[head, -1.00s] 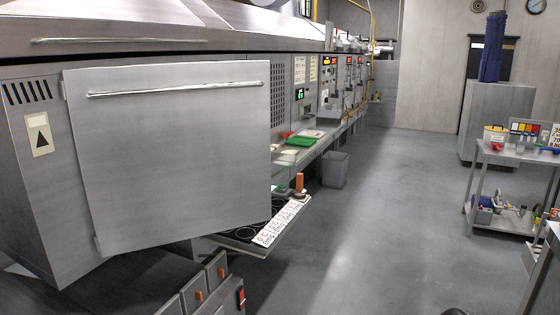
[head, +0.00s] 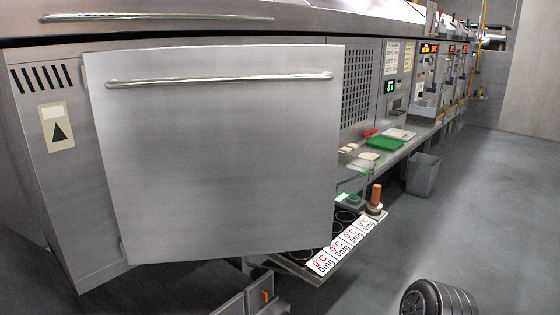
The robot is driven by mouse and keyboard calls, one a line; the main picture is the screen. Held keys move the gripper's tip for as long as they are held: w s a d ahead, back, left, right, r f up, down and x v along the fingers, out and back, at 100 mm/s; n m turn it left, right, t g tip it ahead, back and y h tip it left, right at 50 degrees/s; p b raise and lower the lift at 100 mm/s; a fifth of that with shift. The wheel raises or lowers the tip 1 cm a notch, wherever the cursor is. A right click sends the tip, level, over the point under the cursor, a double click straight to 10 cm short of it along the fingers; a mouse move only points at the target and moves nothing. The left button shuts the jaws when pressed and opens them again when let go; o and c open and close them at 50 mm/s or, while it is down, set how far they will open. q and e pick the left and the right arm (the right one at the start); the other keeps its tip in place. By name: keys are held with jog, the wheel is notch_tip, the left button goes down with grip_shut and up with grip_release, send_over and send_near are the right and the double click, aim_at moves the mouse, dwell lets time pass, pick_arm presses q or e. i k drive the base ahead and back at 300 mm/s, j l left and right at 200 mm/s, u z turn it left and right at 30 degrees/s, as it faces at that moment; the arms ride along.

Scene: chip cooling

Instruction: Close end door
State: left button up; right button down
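The end door (head: 215,165) is a large plain steel panel with a long chrome handle (head: 220,80) across its top. It hangs on the end of the long steel machine, with hinges visible along its left edge. The door stands open at an angle, its right edge free of the machine body. Its lower right corner overhangs the tray of black rings beneath. What lies behind the door is hidden. Neither of my grippers shows in the view, and nothing is seen touching the handle.
A row of white printed cards (head: 341,246) lies on the low tray below the door. An orange-topped object (head: 376,196) stands there. A green tray (head: 385,143) sits on the machine's shelf. A grey bin (head: 423,174) stands on the floor. The floor (head: 470,210) to the right is open.

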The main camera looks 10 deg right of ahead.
aim_at(218, 152)
jog(key=i+l+u, duration=0.5)
jog(key=l+u, duration=0.3)
jog(key=i+l, duration=0.05)
jog(key=l, duration=0.05)
